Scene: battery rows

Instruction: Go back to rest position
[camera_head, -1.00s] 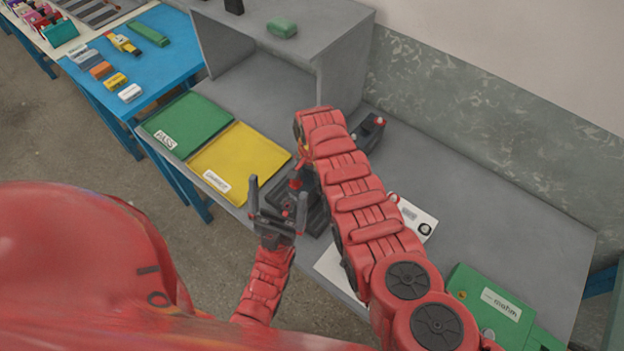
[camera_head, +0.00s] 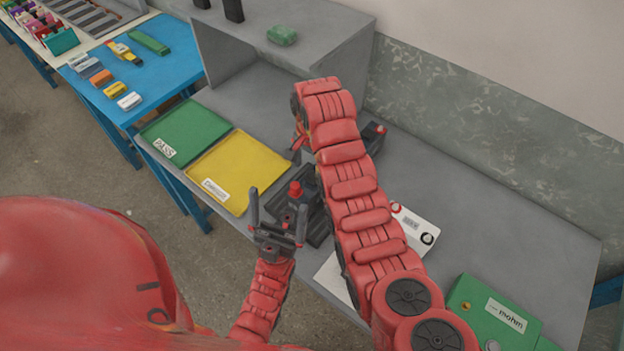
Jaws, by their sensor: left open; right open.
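My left gripper (camera_head: 278,220) is open, its two dark fingers pointing up, at the front edge of the grey bench (camera_head: 500,225). Nothing shows between its fingers. My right arm reaches up across the bench and bends over near the middle. A dark fingertip of my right gripper (camera_head: 297,150) shows beside the bend; the rest is hidden behind the arm. A dark fixture with a red knob (camera_head: 296,189) stands on the bench between the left gripper and the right arm, partly hidden.
A green PASS tray (camera_head: 192,127) and a yellow tray (camera_head: 245,160) lie left of the fixture. A white device (camera_head: 418,228) and a green mohm meter (camera_head: 480,303) sit to the right. A grey shelf (camera_head: 330,25) stands behind. A blue table (camera_head: 175,65) holds several batteries.

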